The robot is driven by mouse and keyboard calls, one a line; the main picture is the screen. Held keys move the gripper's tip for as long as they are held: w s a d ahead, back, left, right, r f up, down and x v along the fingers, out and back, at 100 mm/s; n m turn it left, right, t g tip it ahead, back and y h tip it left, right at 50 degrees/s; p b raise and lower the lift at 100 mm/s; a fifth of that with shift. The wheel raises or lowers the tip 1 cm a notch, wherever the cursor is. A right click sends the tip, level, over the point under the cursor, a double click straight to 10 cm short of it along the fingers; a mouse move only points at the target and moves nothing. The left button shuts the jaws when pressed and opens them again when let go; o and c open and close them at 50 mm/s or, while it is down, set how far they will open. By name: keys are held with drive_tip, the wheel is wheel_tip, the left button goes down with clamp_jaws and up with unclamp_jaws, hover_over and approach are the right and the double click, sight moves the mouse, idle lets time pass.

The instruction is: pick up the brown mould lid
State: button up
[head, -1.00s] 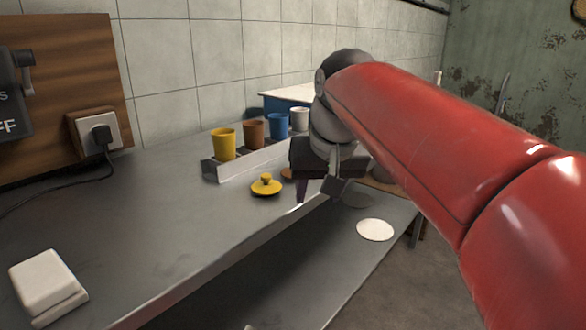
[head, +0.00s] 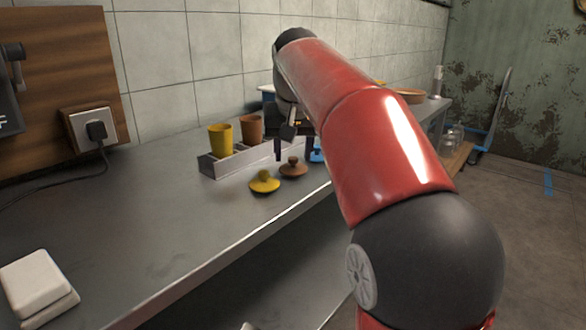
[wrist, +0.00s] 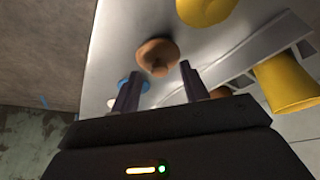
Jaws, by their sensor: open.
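The brown mould lid (head: 293,167) lies on the grey counter, a round disc with a small knob. It is just right of the yellow lid (head: 264,182). My gripper (head: 294,147) is open and empty, pointing down behind and above the brown lid in the head view. In the wrist view the brown lid (wrist: 157,52) shows just beyond the gap between my fingertips (wrist: 160,73), apart from them. A blue lid (head: 316,156) is partly hidden behind my arm.
A yellow cup (head: 221,139) and a brown cup (head: 250,128) stand in a grey rack (head: 214,170) behind the lids. A white block (head: 36,284) lies at the near left. The counter between is clear. Its front edge runs close by the lids.

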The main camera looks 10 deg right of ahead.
drive_tip(key=shift+w+f, duration=0.25)
drive_tip(key=shift+f, duration=0.35)
clamp_jaws()
drive_tip(key=shift+r, duration=0.1)
